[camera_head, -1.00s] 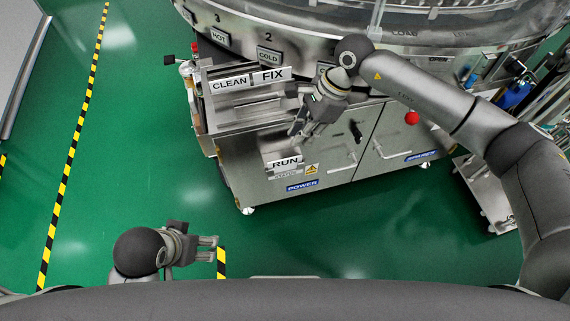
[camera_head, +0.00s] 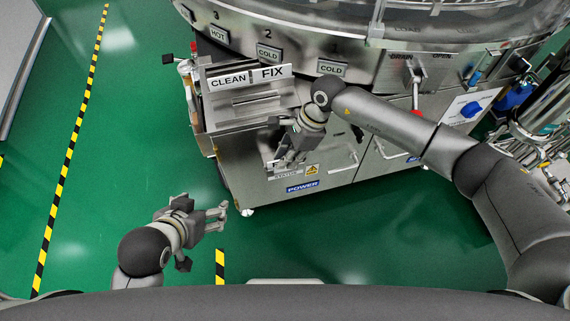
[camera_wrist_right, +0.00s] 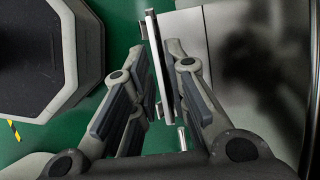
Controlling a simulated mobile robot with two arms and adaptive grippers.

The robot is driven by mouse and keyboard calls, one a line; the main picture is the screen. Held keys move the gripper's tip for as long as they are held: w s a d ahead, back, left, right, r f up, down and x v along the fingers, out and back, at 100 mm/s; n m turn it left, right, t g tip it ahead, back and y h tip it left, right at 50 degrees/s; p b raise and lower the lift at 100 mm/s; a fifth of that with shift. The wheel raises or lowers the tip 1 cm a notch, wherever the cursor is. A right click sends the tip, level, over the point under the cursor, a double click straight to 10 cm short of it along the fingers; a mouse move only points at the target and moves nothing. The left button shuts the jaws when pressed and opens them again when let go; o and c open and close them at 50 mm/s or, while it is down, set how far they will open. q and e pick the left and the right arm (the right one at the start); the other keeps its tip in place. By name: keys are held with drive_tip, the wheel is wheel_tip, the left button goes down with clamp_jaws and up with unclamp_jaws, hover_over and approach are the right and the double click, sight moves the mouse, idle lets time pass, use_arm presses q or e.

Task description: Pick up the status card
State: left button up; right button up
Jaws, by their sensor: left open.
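The status card, which read RUN earlier, is mostly hidden behind my right gripper (camera_head: 283,160) at the STATUS holder (camera_head: 286,175) on the cabinet front. In the right wrist view a thin upright plate, likely this card (camera_wrist_right: 157,60), shows edge-on between the two fingers of my right gripper (camera_wrist_right: 160,95). The fingers stand apart, with a gap on the plate's left side; contact on its right side is unclear. My left gripper (camera_head: 221,217) is open and empty over the green floor, well left of the holder.
Cards reading CLEAN (camera_head: 229,82) and FIX (camera_head: 272,73) stand in a rack (camera_head: 250,104) above the holder. The steel cabinet (camera_head: 320,160) has projecting handles. The round washer (camera_head: 300,50) rises behind. The green floor (camera_head: 120,170) at left is clear.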

drive_tip(key=shift+f, duration=0.1)
drive_tip(key=shift+c, duration=0.4)
idle(0.6)
clamp_jaws()
